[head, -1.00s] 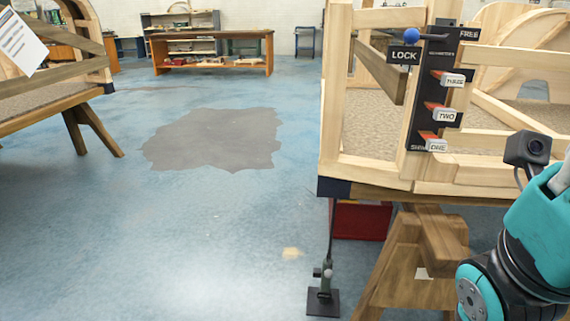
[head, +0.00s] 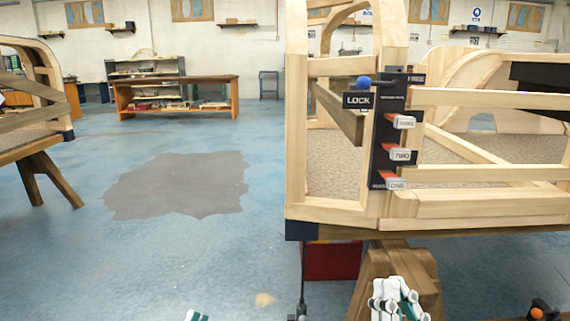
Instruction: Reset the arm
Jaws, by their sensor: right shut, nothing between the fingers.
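My right gripper (head: 398,298), white with teal parts, shows at the bottom edge in front of the wooden trestle. Its fingers are together and hold nothing. It is below and apart from the wooden bodyframe (head: 470,206). A small teal and white piece at the bottom edge, left of the middle, seems to be part of my left arm or gripper; the rest is cut off. On the bodyframe's black panel (head: 383,160), a blue-knobbed lever (head: 363,83) stands by the LOCK label (head: 358,101). Below are red tabs with white labels, such as TWO (head: 403,156).
A trestle (head: 412,266) and a red box (head: 332,262) are under the bodyframe. Another bodyframe on a trestle (head: 52,184) stands at the left. A wooden bench (head: 124,103) is at the back. The blue floor with a grey patch (head: 180,185) is open between them.

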